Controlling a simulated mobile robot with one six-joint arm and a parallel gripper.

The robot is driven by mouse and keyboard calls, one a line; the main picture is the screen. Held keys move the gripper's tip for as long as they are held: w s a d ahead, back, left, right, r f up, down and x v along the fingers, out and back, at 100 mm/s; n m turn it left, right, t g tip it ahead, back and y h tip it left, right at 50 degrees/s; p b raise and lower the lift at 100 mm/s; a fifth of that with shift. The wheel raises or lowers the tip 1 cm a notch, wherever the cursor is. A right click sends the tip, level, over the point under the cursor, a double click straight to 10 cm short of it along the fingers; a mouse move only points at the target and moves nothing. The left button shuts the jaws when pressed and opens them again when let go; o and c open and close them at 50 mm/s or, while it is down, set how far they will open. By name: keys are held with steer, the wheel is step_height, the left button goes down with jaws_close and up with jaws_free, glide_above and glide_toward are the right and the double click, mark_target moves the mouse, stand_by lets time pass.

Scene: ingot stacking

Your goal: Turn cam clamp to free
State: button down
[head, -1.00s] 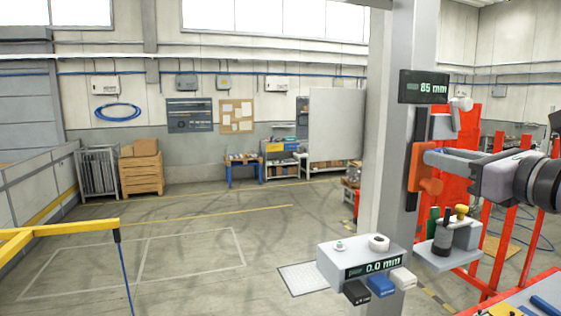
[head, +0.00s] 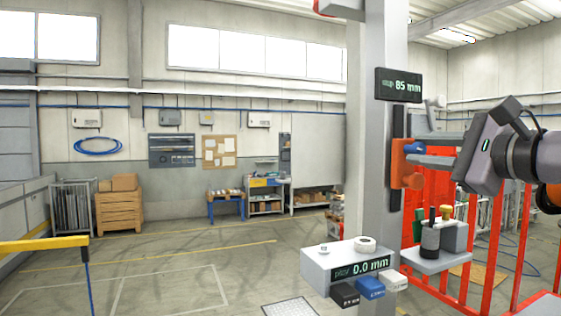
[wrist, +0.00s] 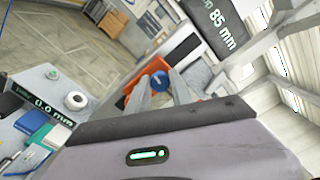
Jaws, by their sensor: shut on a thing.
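The blue cam clamp (head: 414,147) is on the orange carriage (head: 402,176), which sits on the black rail of the grey column (head: 378,215). My gripper (head: 416,149) reaches in from the right, with one finger above the blue clamp and one below it. In the wrist view the blue clamp (wrist: 160,81) shows between the two finger ends, and the gripper (wrist: 160,86) is shut on it. The fingers partly hide the clamp and carriage, so its exact angle is hard to tell.
A display (head: 398,85) reading 85 mm is above the carriage. Red fence bars (head: 522,240) stand behind. The floor at left is open.

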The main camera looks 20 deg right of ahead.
steer(key=shift+n+b, duration=0.8)
steer(key=shift+n, duration=0.5)
steer(key=c, duration=1.1)
jaws_free()
steer(key=shift+c, duration=0.2)
steer(key=s+d+b, duration=0.1)
steer(key=s, duration=1.6)
steer(key=shift+s+d, duration=0.15)
steer(key=shift+s, duration=0.1)
